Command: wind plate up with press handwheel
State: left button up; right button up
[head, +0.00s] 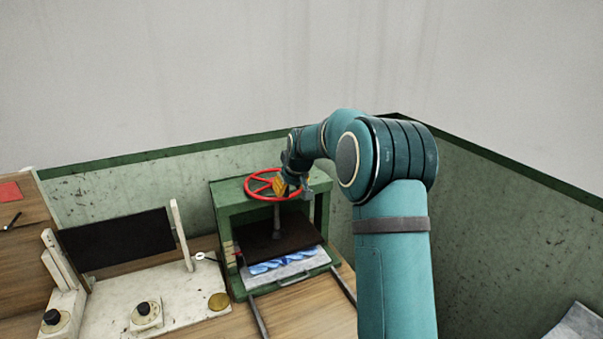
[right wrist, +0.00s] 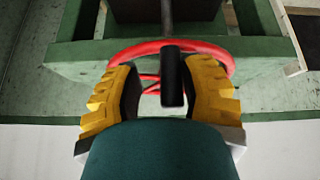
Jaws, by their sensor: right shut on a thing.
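The red press handwheel (head: 262,175) lies flat on top of the green press frame (head: 228,191). A screw (head: 276,218) runs down from it to the dark press plate (head: 285,235). The plate hangs inside the frame, above a blue and white bundle (head: 283,262). My right gripper (head: 284,187) is at the wheel's near right rim. In the right wrist view, its yellow fingers stand on both sides of the wheel's black handle (right wrist: 172,78), with the red rim (right wrist: 152,50) behind. It is shut on the handle. My left gripper is out of view.
A grey tray (head: 312,268) lies under the bundle, with rails in front. A pale bench unit (head: 120,300) with a black knob (head: 144,308) and a dark panel (head: 118,240) stands left of the press. Low green walls (head: 110,197) close off the back and right.

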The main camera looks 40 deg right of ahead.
jog(key=d+n, duration=0.3)
jog(key=shift+d+n+b, duration=0.35)
jog(key=shift+n, duration=0.05)
jog(key=d+n, duration=0.1)
jog(key=w+d+n, duration=0.1)
jog(key=n, duration=0.1)
jog(key=shift+d+p, duration=0.1)
jog(key=shift+p, duration=0.3)
jog(key=shift+w+d+r+n+p, duration=0.1)
jog(key=shift+w+d+n+p, duration=0.2)
jog(key=shift+n, duration=0.25)
jog(key=shift+w+d+n+p, duration=0.15)
jog(key=shift+d+n+p, duration=0.1)
jog(key=shift+d+n, duration=0.25)
jog(key=n+p, duration=0.1)
jog(key=w+d+n+p, duration=0.1)
jog(key=n, duration=0.1)
jog(key=w+n+p, duration=0.1)
jog(key=shift+w+d, duration=0.15)
jog(key=shift+d, duration=0.15)
jog(key=shift+w+d+n+p, duration=0.25)
jog(key=shift+w+n+p, duration=0.2)
jog(key=shift+n, duration=0.5)
jog(key=shift+w+d+n, duration=0.1)
jog(key=shift+w+n, duration=0.2)
jog(key=shift+n, duration=0.2)
notch_tip(320, 180, up, 8)
